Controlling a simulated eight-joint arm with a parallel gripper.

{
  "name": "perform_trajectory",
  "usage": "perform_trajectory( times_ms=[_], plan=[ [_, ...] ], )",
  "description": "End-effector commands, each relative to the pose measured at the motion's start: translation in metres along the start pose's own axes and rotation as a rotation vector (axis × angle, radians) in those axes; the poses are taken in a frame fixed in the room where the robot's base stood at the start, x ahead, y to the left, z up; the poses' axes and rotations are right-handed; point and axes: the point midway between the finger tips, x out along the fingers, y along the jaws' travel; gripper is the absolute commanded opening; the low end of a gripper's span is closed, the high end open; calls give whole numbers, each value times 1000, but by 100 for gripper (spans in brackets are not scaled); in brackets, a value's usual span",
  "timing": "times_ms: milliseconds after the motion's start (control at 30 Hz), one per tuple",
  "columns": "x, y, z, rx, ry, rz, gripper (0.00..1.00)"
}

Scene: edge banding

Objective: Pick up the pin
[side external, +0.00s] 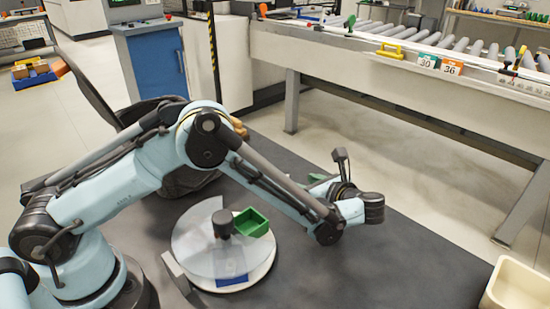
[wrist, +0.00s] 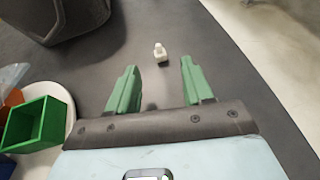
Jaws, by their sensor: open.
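A small white pin-like piece (wrist: 160,52) with a rounded top and a wider base stands on the dark table in the wrist view. My gripper (wrist: 158,68) is open, with its two green fingers spread wide and nothing between them. The white piece lies just beyond the fingertips, roughly centred between them and apart from both. In the side view my gripper is mostly hidden behind my wrist, with only bits of green showing. I cannot make out the white piece there.
A green open box (side external: 250,222) sits on a white round turntable (side external: 259,275) with a clear cover; the box also shows in the wrist view (wrist: 20,128). A dark bulky object (wrist: 62,20) stands at the upper left. A cream bin (side external: 516,286) is at the lower right.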

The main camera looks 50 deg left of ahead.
Motion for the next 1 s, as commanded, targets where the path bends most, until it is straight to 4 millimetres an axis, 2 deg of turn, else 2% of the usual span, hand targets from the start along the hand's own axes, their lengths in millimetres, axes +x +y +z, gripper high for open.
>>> perform_trajectory(
  times_ms=[267, 500, 600, 867, 1000],
  plan=[
    [22, 0, 1, -2, 0, 1, 51],
    [56, 2, 5, -2, 0, 2, 51],
    [64, 2, 5, -2, 0, 0, 51],
    [67, 1, 5, -1, 0, -1, 51],
    [67, 1, 5, -1, 0, -1, 32]
  ],
)
